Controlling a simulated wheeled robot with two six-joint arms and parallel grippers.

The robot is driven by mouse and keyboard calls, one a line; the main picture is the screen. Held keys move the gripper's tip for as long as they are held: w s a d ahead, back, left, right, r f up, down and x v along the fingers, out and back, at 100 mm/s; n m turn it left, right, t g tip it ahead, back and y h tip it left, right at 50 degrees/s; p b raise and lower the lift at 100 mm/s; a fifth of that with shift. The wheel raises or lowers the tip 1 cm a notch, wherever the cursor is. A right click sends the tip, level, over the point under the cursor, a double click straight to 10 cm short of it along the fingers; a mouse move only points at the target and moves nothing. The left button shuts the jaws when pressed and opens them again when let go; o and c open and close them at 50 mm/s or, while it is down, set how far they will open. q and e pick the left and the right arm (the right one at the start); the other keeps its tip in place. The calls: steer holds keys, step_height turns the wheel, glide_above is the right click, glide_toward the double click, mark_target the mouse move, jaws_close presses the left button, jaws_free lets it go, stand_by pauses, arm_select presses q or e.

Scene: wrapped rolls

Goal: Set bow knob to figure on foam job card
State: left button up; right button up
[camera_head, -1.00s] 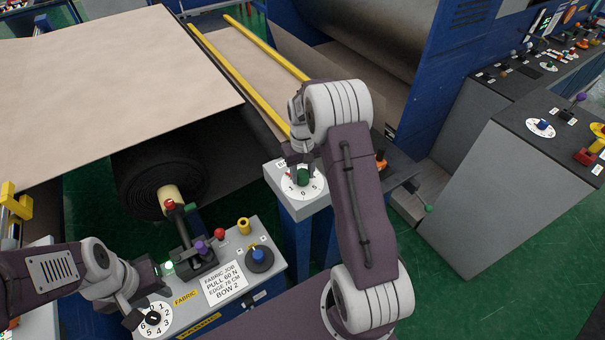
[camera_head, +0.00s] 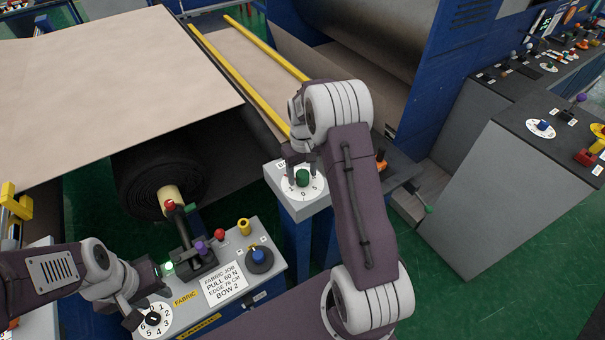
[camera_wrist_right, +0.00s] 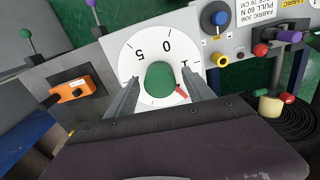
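The green knob (camera_head: 302,177) stands on a white numbered dial (camera_head: 289,188) on a grey pedestal. In the right wrist view the green knob (camera_wrist_right: 160,80) has a red pointer (camera_wrist_right: 181,91) at its lower right; nearby figures are partly hidden by a finger. My right gripper (camera_wrist_right: 160,75) is open, its fingers on either side of the knob with gaps. The job card (camera_head: 226,282) reads pull 60 N, edge 75 cm, bow 2. My left gripper (camera_head: 133,316) is beside another dial (camera_head: 161,328) with a black knob (camera_head: 153,318); its finger gap is unclear.
The console holds a red-knobbed lever (camera_head: 170,205), a blue knob (camera_head: 258,256) and a yellow knob (camera_head: 244,226). An orange control box (camera_wrist_right: 73,93) and levers stand beside the green knob. A large dark roll (camera_head: 150,180) lies behind the console.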

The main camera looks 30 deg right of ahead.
mark_target(302, 173)
steer(key=shift+r, duration=0.25)
step_height(302, 173, up, 8)
steer(key=b, duration=0.2)
steer(key=shift+b, duration=0.35)
steer(key=shift+r, duration=0.3)
steer(key=shift+s+a, duration=0.1)
